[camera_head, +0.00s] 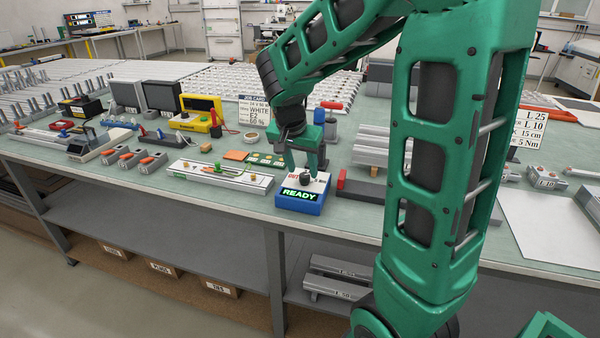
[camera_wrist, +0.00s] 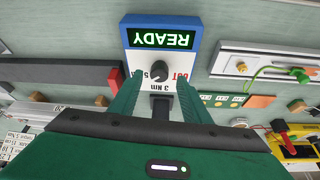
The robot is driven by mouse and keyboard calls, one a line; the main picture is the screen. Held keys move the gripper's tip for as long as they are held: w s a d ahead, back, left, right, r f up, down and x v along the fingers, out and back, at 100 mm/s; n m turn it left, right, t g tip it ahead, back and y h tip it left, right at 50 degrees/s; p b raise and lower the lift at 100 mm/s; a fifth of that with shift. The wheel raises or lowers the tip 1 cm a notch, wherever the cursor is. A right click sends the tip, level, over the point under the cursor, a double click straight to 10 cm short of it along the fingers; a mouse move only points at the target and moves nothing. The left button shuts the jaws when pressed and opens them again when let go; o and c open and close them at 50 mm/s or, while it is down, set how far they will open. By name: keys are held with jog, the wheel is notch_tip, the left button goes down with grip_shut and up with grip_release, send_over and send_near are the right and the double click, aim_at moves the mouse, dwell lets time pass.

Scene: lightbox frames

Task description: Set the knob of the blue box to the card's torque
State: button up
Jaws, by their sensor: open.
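The blue box (camera_head: 298,208) stands near the front edge of the bench, its green display reading READY. In the wrist view the blue box (camera_wrist: 194,41) appears upside down, with a dark round knob (camera_wrist: 158,68) on its white top. Marks "OUT", "5" and "3 Nm" show near the knob. My gripper (camera_wrist: 154,84) is open, its green fingers either side of the knob's near side; contact is not visible. In the head view my gripper (camera_head: 302,172) is over the box. A card (camera_head: 529,129) at the right reads "L 25", "L 10", "15 cm" and "5 Nm".
A white job card (camera_head: 254,111) reads WHITE, E2 and 60 %. A rail fixture (camera_head: 220,177) lies left of the box and a dark bar with a red end (camera_head: 362,190) lies right. A bare white sheet (camera_head: 545,225) lies farther right.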

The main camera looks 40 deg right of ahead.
jog(key=v, duration=0.8)
jog(key=shift+a+r, duration=0.1)
jog(key=s+f+n+g+y, duration=0.1)
jog(key=s+f+n+y, duration=0.1)
jog(key=s, duration=1.1)
jog(key=s+d+f+n+g+y, duration=0.1)
jog(key=s+f, duration=0.4)
jog(key=s, duration=0.8)
jog(key=shift+d+f+n+y, duration=0.25)
jog(key=shift+n+y, duration=0.25)
jog(key=shift+n, duration=0.7)
jog(key=shift+w+f, duration=0.3)
jog(key=shift+w, duration=0.25)
